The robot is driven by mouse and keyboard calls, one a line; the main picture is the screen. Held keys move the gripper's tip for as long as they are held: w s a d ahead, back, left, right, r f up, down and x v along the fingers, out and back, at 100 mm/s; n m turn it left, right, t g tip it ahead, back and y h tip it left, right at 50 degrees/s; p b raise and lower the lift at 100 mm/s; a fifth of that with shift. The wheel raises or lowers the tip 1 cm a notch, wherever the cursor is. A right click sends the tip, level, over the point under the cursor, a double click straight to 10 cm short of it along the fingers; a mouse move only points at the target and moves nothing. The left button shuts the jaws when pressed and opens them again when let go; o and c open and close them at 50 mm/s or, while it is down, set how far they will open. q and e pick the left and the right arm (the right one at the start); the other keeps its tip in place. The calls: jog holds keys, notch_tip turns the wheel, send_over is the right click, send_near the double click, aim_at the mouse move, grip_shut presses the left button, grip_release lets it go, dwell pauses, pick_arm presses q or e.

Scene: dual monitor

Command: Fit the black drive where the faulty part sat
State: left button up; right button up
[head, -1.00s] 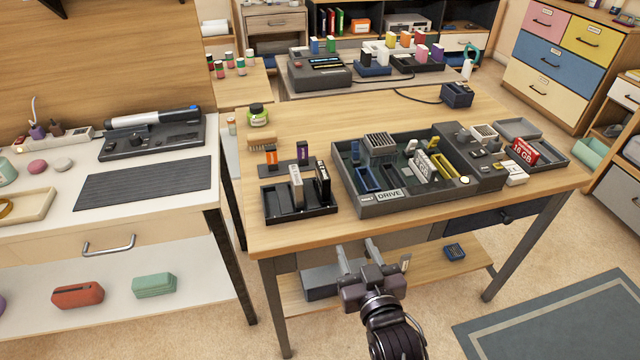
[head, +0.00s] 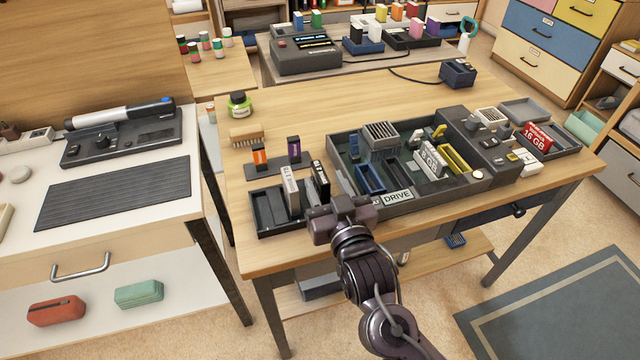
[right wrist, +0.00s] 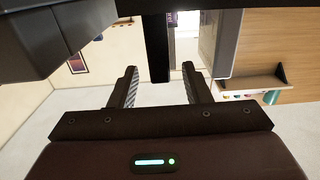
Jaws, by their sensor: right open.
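The black drive (head: 319,178) stands upright in the right part of a small black holder (head: 262,236), beside a white drive (head: 290,188). My right gripper (head: 328,190) is at this holder, its fingers open. In the right wrist view the black drive (right wrist: 158,50) shows between the two open fingers, with gaps on both sides. The holder's front right part is hidden behind the gripper. The large dark tray labelled DRIVE (head: 397,197) holds a blue slot frame (head: 369,179), a yellow one (head: 453,158) and a white 8 GB part (head: 431,161). My left gripper is not in view.
An orange drive (head: 260,158) and a purple one (head: 294,147) stand behind the holder. A red 16 GB box (head: 537,139) is at right. The table's back middle is clear.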

jog(key=shift+x, duration=1.15)
grip_shut()
jog(key=shift+r, duration=0.1)
